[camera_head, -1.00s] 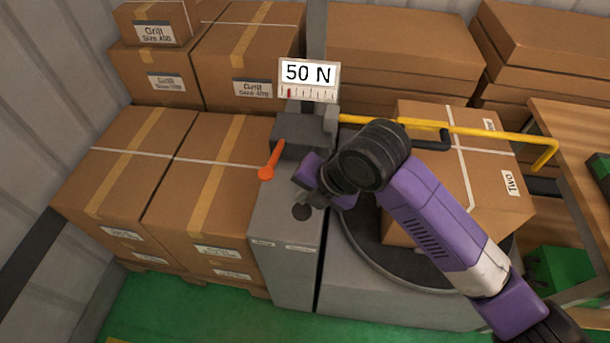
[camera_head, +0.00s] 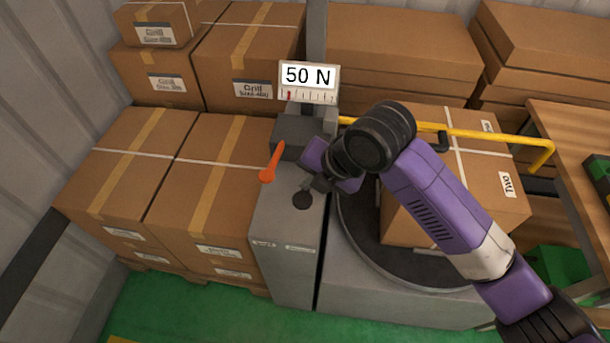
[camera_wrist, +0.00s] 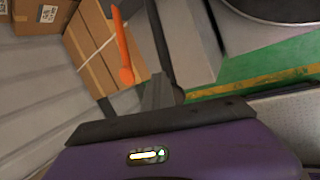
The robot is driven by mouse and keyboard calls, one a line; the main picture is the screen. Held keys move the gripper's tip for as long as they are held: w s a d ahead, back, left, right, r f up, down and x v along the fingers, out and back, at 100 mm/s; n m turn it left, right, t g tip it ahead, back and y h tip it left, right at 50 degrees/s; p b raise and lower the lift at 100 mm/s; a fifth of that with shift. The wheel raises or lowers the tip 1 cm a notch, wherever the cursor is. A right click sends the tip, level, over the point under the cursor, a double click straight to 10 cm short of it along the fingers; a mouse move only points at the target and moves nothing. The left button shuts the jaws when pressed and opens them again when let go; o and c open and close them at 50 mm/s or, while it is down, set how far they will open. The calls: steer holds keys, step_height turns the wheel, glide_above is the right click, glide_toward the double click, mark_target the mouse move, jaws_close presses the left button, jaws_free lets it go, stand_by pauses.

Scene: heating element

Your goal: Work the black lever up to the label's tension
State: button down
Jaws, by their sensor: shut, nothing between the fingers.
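The black lever's dark round knob (camera_head: 302,200) shows at the front of the grey machine column (camera_head: 285,225), just below my gripper (camera_head: 312,184). My gripper is shut and empty, with its fingertips close to the knob; I cannot tell whether they touch it. Most of the lever's shaft is hidden by the gripper. The label (camera_head: 310,76) above the column reads 50 N, and the red pointer (camera_head: 289,96) stands near the left end of the scale under it. In the wrist view the grey fingers (camera_wrist: 158,93) show shut, with a dark piece beside them.
An orange lever (camera_head: 270,165) stands just left of my gripper. A yellow bar (camera_head: 500,135) runs behind my arm to the right. A strapped carton (camera_head: 465,210) sits on the dark turntable (camera_head: 362,245). Stacked cartons (camera_head: 205,175) stand close on the left.

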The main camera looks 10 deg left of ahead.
steer(key=shift+w+r+p, duration=0.3)
steer(key=shift+r+p, duration=0.05)
steer(key=shift+r, duration=0.35)
steer(key=shift+w+r+p, duration=0.3)
steer(key=shift+r+p, duration=0.1)
steer(key=shift+r, duration=0.3)
steer(key=shift+w+r+p, duration=0.3)
steer(key=shift+r+p, duration=0.05)
steer(key=shift+r, duration=0.35)
steer(key=shift+r, duration=0.1)
steer(key=r+p, duration=0.1)
steer(key=w+r, duration=0.1)
steer(key=r, duration=0.1)
steer(key=w+r+p, duration=0.1)
steer(key=shift+r+p, duration=0.25)
steer(key=shift+p, duration=0.05)
